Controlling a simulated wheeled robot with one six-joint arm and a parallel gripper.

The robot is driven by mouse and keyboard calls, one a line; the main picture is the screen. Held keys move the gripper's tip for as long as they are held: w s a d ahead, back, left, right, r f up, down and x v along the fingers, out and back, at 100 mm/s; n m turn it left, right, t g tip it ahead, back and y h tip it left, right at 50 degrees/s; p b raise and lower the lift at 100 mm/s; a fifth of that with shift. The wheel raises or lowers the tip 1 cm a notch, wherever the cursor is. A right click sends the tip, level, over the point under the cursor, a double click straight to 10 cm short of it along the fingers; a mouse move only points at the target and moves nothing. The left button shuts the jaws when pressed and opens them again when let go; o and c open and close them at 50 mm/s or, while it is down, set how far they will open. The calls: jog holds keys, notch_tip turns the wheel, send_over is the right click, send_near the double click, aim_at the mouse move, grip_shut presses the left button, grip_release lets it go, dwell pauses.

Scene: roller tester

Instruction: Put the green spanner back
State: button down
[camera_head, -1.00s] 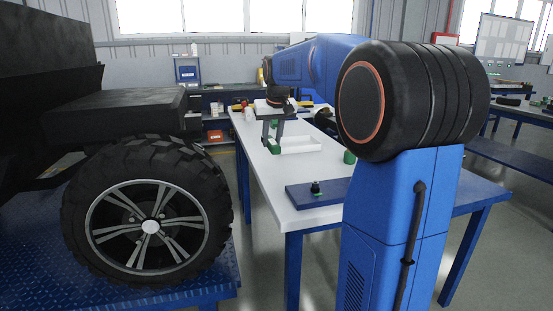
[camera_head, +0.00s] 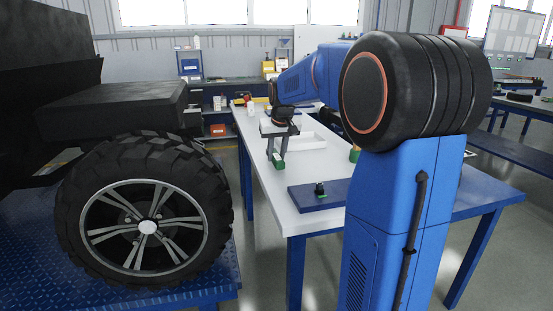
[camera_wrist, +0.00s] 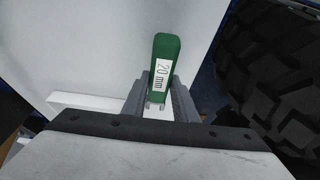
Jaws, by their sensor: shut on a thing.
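My gripper (camera_head: 279,150) is shut on the green spanner (camera_head: 278,163), over the left side of the white table. In the wrist view the spanner (camera_wrist: 166,50) is a green block-like end with a white "20 mm" label, between the two grey fingers of my gripper (camera_wrist: 160,98). The rest of the spanner is hidden by the fingers. A blue board (camera_head: 300,200) lies at the table's near edge with a small dark and green item (camera_head: 320,190) on it. Another green item (camera_head: 354,153) is partly hidden behind my arm.
A white tray (camera_head: 312,140) lies on the table (camera_head: 272,206), behind and right of my gripper. A vehicle with a large wheel (camera_head: 146,226) stands to the left, its tyre close by in the wrist view (camera_wrist: 275,70). The table's near left part is clear.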

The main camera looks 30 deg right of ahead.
jog(key=shift+f, duration=0.85)
jog(key=shift+f, duration=0.1)
jog(key=c, duration=1.4)
grip_release()
jog(key=v, duration=1.2)
